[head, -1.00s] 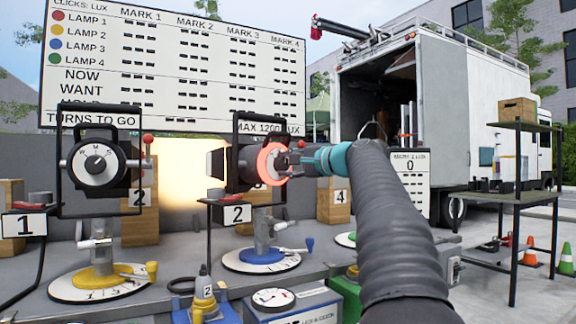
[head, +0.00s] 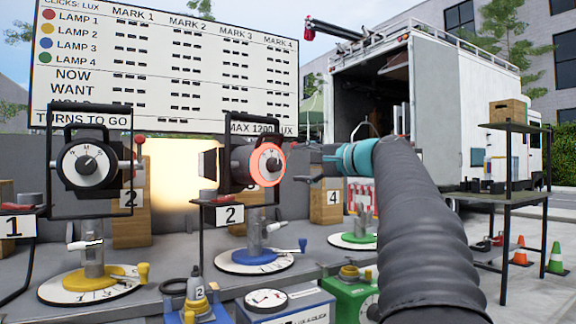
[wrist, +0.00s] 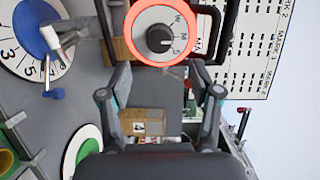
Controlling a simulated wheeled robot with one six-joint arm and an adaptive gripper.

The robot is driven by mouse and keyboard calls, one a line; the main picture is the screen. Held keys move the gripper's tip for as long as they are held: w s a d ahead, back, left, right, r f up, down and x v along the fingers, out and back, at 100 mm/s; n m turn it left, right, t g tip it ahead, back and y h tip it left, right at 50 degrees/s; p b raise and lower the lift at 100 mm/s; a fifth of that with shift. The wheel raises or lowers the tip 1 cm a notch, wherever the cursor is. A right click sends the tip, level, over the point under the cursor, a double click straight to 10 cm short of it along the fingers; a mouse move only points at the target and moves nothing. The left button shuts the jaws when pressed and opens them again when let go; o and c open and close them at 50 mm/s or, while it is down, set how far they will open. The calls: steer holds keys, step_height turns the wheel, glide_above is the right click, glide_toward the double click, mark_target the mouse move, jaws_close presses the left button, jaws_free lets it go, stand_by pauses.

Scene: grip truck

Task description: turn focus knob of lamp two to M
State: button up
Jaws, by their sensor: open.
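Lamp two has a black housing (head: 236,166) behind the "2" plate (head: 230,214), and a bright orange-red ring glows around its focus dial. The dark focus knob (head: 271,165) is at the dial's centre; it also shows in the wrist view (wrist: 160,39), where W, M and S run down the dial's right side. In the head view my gripper (head: 312,167) is just right of the dial.
Lamp one (head: 88,165) stands left with its own dial. A blue-based stand (head: 254,257) carries lamp two. A green box (head: 352,296) and a grey-blue meter case (head: 290,307) are in front. A truck (head: 430,110) and a shelf rack (head: 510,200) are at right.

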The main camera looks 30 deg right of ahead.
steer(key=shift+v, duration=2.3)
